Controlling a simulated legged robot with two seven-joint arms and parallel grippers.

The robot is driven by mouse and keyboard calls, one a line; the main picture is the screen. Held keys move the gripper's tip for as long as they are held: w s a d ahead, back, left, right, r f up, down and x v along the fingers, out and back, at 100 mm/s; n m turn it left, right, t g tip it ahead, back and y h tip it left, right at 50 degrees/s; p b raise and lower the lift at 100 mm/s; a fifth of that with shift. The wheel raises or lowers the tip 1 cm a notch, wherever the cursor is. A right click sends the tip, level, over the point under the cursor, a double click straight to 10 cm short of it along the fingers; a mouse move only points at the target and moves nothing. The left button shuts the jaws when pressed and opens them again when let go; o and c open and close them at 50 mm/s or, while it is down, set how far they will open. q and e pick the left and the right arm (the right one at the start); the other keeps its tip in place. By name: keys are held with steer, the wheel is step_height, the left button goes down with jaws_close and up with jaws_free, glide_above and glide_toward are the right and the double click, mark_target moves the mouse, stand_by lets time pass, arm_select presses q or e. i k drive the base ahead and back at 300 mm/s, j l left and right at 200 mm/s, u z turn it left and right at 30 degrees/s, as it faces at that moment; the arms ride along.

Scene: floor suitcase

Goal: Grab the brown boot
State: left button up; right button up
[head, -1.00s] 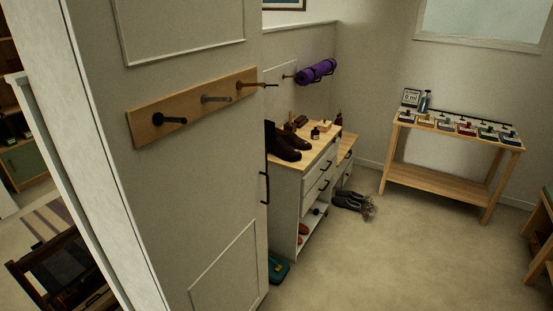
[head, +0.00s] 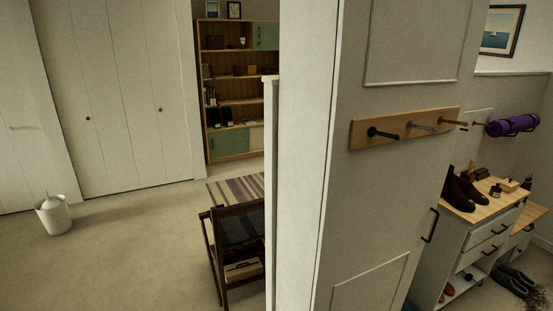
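A pair of dark brown boots (head: 463,190) stands on the wooden top of a white cabinet (head: 459,244) at the right of the head view. The white door (head: 395,205) in front hides part of the cabinet and comes close to the boots' left side. Neither of my grippers is in view.
The door, with its wooden peg rail (head: 405,129), fills the centre right. A dark wooden chair (head: 238,250) stands left of its edge. A white bin (head: 57,214) sits at the far left. A shelf unit (head: 229,141) stands at the back. Open floor (head: 135,260) lies at left.

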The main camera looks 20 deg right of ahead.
mark_target(451, 192)
steer(key=i+l+u, duration=0.15)
steer(key=l+u, duration=0.15)
steer(key=l, duration=1.25)
steer(key=l+u, duration=0.3)
steer(key=l, duration=1.25)
steer(key=k+l, duration=0.1)
steer(key=l, duration=3.6)
steer(key=k, duration=0.1)
